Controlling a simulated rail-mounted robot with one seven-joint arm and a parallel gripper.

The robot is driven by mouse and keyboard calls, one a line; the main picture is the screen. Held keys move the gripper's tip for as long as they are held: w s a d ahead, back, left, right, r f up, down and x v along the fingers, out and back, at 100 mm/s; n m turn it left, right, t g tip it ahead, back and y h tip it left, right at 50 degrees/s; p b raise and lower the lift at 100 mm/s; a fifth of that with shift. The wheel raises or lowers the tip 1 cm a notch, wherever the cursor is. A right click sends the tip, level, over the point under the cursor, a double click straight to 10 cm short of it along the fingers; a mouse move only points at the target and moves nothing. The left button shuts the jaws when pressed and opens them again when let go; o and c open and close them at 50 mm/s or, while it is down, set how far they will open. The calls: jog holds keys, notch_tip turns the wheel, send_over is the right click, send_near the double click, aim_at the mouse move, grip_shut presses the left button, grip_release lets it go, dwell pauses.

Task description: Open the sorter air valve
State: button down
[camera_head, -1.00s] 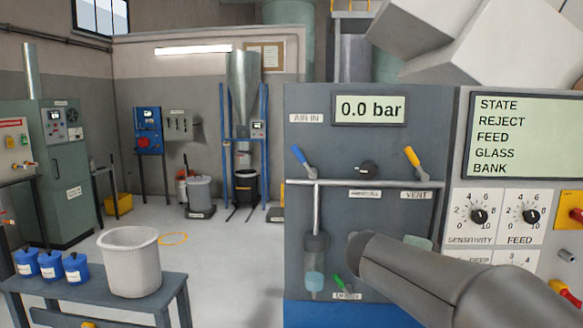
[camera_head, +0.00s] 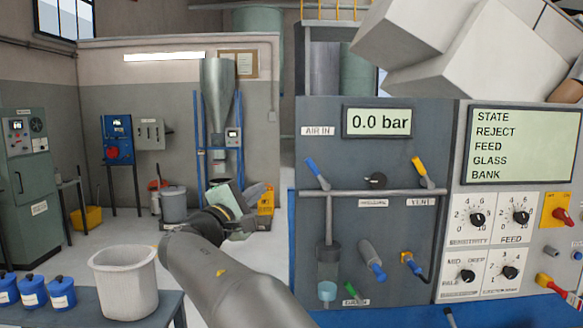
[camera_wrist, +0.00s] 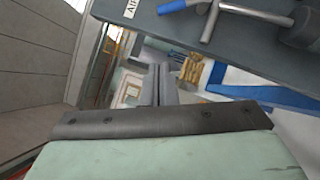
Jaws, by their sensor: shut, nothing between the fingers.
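The air panel (camera_head: 390,230) stands right of centre in the head view. Its blue-handled lever (camera_head: 317,173) is under the "AIR IN" label (camera_head: 318,131). The blue handle tilts up to the left, out of line with the horizontal pipe (camera_head: 365,192). The display (camera_head: 377,122) reads 0.0 bar. My gripper is left of the panel, apart from the lever, and partly hidden by my arm. In the wrist view my gripper (camera_wrist: 160,85) has its fingers together and empty. The blue handle (camera_wrist: 183,5) shows there at the top edge.
A yellow-handled lever (camera_head: 420,170) marked VENT and a black knob (camera_head: 375,181) share the panel. A filter bowl (camera_head: 328,270) hangs below the pipe. The knob panel (camera_head: 490,240) adjoins on the right. A white bucket (camera_head: 125,283) stands on the table at lower left.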

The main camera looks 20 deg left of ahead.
jog(key=p, duration=0.5)
send_near(296, 166)
notch_tip(296, 166, up, 2)
jog(key=w+d, duration=0.1)
jog(key=d, duration=0.1)
jog(key=w+d+r+p, duration=0.1)
jog(key=w, duration=0.1)
jog(key=shift+d+r, duration=0.25)
jog(key=shift+d, duration=0.1)
jog(key=shift+d, duration=0.1)
